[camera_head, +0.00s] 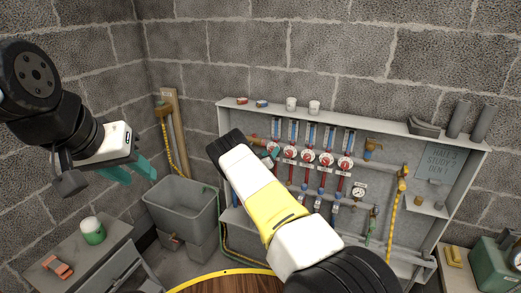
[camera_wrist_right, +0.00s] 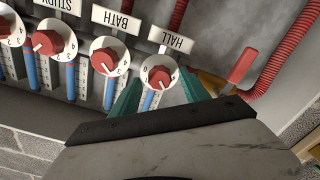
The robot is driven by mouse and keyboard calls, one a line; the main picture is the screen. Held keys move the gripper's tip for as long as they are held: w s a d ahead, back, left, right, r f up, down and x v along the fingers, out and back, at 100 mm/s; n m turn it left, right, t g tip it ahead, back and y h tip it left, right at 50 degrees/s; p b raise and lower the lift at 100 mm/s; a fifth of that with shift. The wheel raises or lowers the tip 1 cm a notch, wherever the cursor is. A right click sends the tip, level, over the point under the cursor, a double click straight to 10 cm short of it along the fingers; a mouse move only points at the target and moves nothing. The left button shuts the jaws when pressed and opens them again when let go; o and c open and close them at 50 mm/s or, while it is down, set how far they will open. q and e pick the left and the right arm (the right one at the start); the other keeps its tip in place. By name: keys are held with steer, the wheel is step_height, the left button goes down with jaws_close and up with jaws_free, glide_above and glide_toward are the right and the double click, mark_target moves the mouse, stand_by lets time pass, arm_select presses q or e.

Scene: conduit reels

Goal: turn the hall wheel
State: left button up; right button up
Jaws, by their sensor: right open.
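The hall wheel is a red knob on a white numbered dial (camera_wrist_right: 158,77) under an upside-down HALL label (camera_wrist_right: 171,40) in the right wrist view. My right gripper (camera_wrist_right: 160,88) is open, with one teal finger on each side of the dial. I cannot tell whether the fingers touch the knob. In the head view my right gripper (camera_head: 271,156) is at the left end of the row of red wheels, partly covering that end. My left gripper (camera_head: 130,172) is open and empty, in the air at the left, far from the wheels.
The bath wheel (camera_wrist_right: 106,61) and study wheel (camera_wrist_right: 48,43) sit beside the hall wheel. A red lever (camera_wrist_right: 241,66) and red corrugated hose (camera_wrist_right: 283,57) are on its other side. The grey cabinet (camera_head: 440,133) frames the manifold. A grey tank (camera_head: 181,205) stands left of it.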

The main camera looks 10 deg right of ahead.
steer(key=v, duration=0.8)
steer(key=shift+w, duration=0.1)
step_height(320, 180, up, 14)
steer(key=a+m+g+y, duration=0.1)
steer(key=m+g+y, duration=0.2)
steer(key=y, duration=0.2)
steer(key=s+a+r+n+g+y, duration=0.1)
steer(key=s+a+r+y, duration=0.2)
steer(key=s+r, duration=0.35)
steer(key=s+a+r+g+y, duration=0.1)
steer(key=s+a+r+y, duration=0.15)
steer(key=s+r, duration=0.45)
steer(key=s+r+n+g+y, duration=0.1)
steer(key=s+r, duration=0.1)
steer(key=s, duration=0.4)
steer(key=s+a+r+y, duration=0.1)
steer(key=s+r, duration=0.2)
steer(key=s, duration=0.2)
steer(key=s+r+n+g+y, duration=0.1)
steer(key=s+r, duration=0.1)
steer(key=s, duration=0.4)
steer(key=s+d+f+n+g+h, duration=0.1)
steer(key=s, duration=1.6)
steer(key=shift+s+d+g, duration=0.2)
steer(key=shift+s+g, duration=0.1)
steer(key=shift+g, duration=0.1)
